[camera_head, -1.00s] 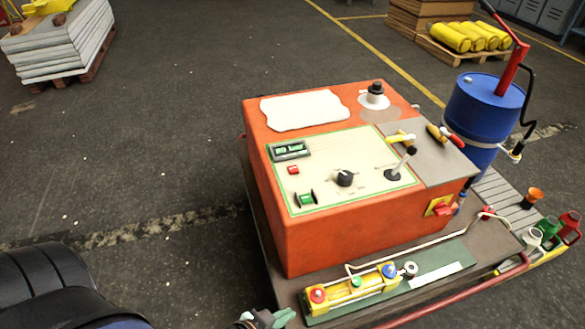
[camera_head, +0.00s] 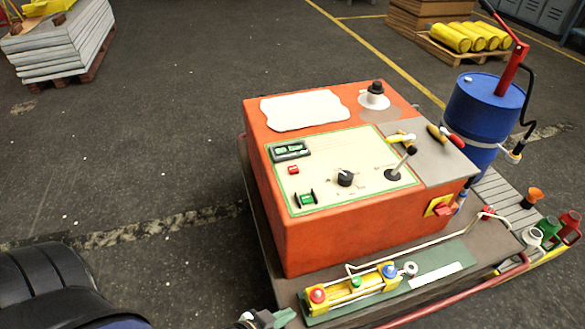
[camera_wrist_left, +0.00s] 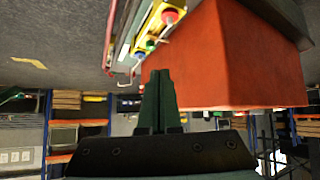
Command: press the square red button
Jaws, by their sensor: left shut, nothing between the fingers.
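The square red button (camera_head: 293,169) sits on the cream control panel of the orange box, just below the green-lit display (camera_head: 290,149). Nothing touches it. Below it is a green rocker or button (camera_head: 306,199). My left gripper (camera_head: 272,318) shows only in part at the bottom edge of the head view, low in front of the box and beside the yellow pendant, well apart from the red button. In the left wrist view its two dark green fingers (camera_wrist_left: 158,98) are together with nothing between them. The square red button is not visible there. My right gripper is not in view.
The panel also carries a black knob (camera_head: 345,179) and a lever (camera_head: 398,164). A blue drum (camera_head: 484,108) stands at the right. Open floor lies left.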

